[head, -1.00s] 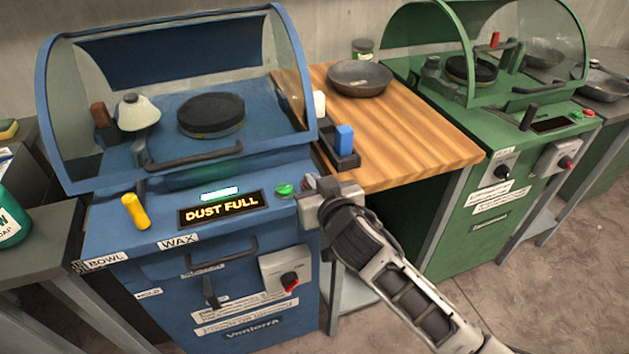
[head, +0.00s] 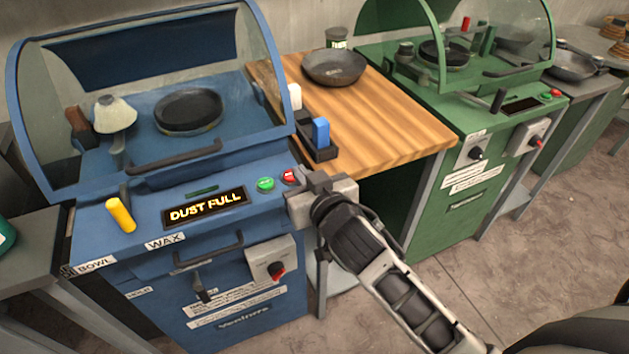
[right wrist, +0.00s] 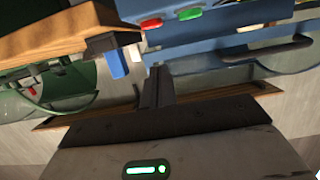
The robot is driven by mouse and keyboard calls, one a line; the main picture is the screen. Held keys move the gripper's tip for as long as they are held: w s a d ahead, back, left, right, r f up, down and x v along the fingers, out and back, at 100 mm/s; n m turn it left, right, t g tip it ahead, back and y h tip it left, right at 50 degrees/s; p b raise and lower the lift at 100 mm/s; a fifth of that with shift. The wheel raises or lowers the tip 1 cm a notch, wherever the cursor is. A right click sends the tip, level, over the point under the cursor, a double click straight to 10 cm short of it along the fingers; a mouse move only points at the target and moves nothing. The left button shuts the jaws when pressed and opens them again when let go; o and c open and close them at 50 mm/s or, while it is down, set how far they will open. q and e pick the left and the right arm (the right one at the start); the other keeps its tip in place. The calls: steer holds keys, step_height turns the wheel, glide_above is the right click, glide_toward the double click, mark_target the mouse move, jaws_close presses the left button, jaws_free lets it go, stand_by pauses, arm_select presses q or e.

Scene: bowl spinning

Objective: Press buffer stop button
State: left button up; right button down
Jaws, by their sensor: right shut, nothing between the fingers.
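The blue buffer machine has a red stop button (head: 289,176) and a green button (head: 265,184) at the right end of its front panel. In the right wrist view, the red button (right wrist: 151,24) and green button (right wrist: 189,14) show at the top. My right gripper (head: 300,187) is shut and empty, just right of and in front of the red button. A small gap seems to separate them; exact contact cannot be told. In the right wrist view its closed fingers (right wrist: 158,75) point toward the panel. My left gripper is out of view.
The panel display (head: 205,207) reads "DUST FULL". A yellow handle (head: 120,215) stands to its left. A wooden table (head: 405,125) with a pan (head: 334,67) and a caddy (head: 318,150) lies to the right. Beyond is a green machine (head: 470,150).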

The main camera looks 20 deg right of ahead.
steer(key=v, duration=0.5)
steer(key=shift+r, duration=0.2)
stand_by(0.5)
steer(key=s+f+n+g+y, duration=0.1)
steer(key=s+f+g, duration=0.1)
steer(key=s+f, duration=0.4)
steer(key=s+f+n+g+y, duration=0.1)
steer(key=s+f+g, duration=0.2)
steer(key=s+f, duration=0.4)
step_height(320, 180, down, 6)
steer(key=shift+s+a+f, duration=0.1)
steer(key=shift+s+a, duration=0.2)
steer(key=shift+a, duration=0.2)
stand_by(3.2)
